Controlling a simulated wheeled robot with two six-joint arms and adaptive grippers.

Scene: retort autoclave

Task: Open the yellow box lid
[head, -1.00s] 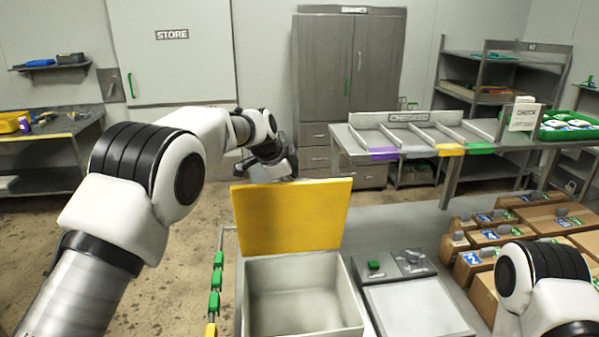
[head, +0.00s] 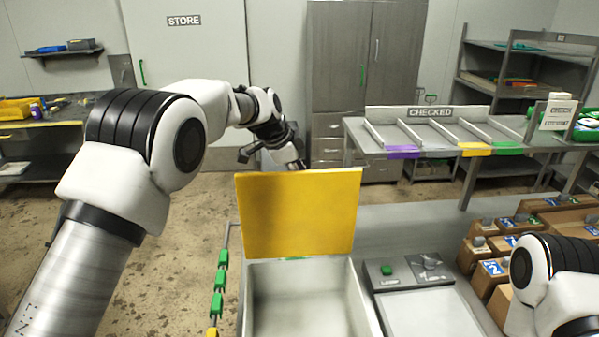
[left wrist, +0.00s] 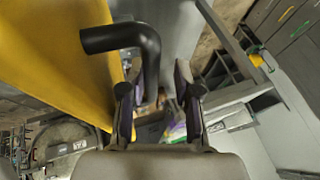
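The yellow lid (head: 300,212) stands upright at the back edge of the open pale box (head: 362,300), whose inside looks empty. In the left wrist view the yellow lid (left wrist: 62,55) fills the upper left, with a black bent handle (left wrist: 112,37) beside its face. My left gripper (head: 272,153) is behind the lid's top edge in the head view. Its fingers (left wrist: 158,88) are spread apart, with the handle's bent end showing in the gap; whether they touch it I cannot tell. My right arm shows at the lower right; its gripper is out of view.
A scale-like device (head: 415,275) with a green button stands right of the box. Several brown cartons (head: 500,245) stand further right. A rail with green pieces (head: 219,280) runs along the box's left. The CHECKED rack (head: 437,140) is behind, with open floor left.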

